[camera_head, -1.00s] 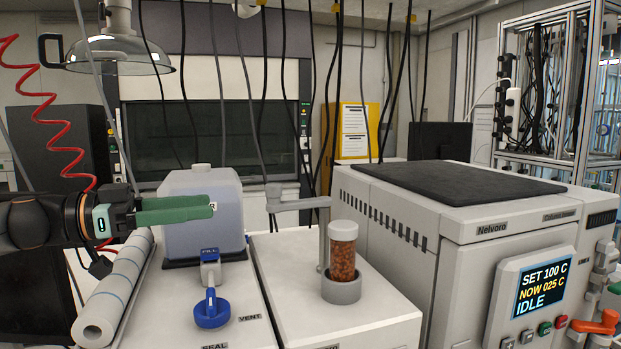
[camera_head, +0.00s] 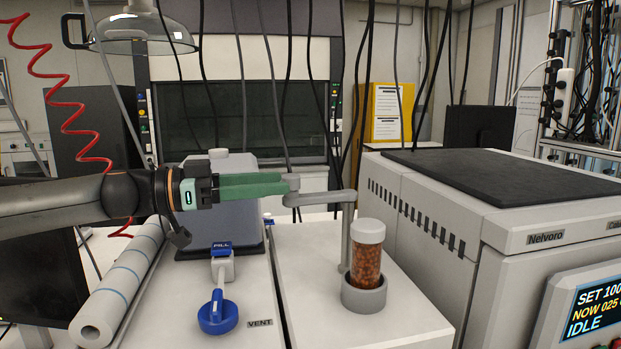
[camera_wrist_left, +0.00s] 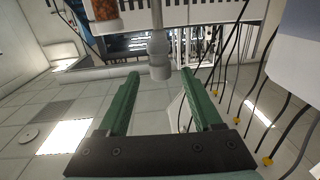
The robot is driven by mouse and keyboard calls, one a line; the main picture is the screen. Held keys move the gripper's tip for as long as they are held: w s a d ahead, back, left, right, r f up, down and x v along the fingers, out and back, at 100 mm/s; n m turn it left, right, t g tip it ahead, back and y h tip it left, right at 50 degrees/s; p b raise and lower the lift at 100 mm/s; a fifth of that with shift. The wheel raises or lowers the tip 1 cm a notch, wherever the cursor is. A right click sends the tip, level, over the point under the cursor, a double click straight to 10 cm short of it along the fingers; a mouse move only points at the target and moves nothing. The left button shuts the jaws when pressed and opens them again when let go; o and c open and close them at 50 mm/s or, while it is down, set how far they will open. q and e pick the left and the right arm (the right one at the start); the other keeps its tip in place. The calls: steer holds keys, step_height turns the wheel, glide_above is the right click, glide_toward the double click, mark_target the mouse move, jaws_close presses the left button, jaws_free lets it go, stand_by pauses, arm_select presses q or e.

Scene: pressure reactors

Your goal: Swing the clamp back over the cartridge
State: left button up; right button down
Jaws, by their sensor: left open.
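The grey clamp arm (camera_head: 325,198) sits on an upright post (camera_head: 346,240) and points left, away from the cartridge. The cartridge (camera_head: 366,264), a clear tube of brown granules with a white cap, stands upright in a grey round holder (camera_head: 364,294); nothing covers its cap. My left gripper (camera_head: 284,183) has green fingers and is level with the clamp's free end, its tips right at it. In the left wrist view the fingers (camera_wrist_left: 160,74) are apart, with the clamp's end knob (camera_wrist_left: 159,62) between and just beyond the tips. Contact cannot be told. My right gripper is not in view.
A white roll (camera_head: 118,290) lies further left. The large Nelvoro unit (camera_head: 470,215) stands close on the right. Cables hang behind the clamp.

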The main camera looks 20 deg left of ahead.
mark_target(311, 195)
arm_select(q)
steer(key=shift+x, duration=3.55)
jaws_close()
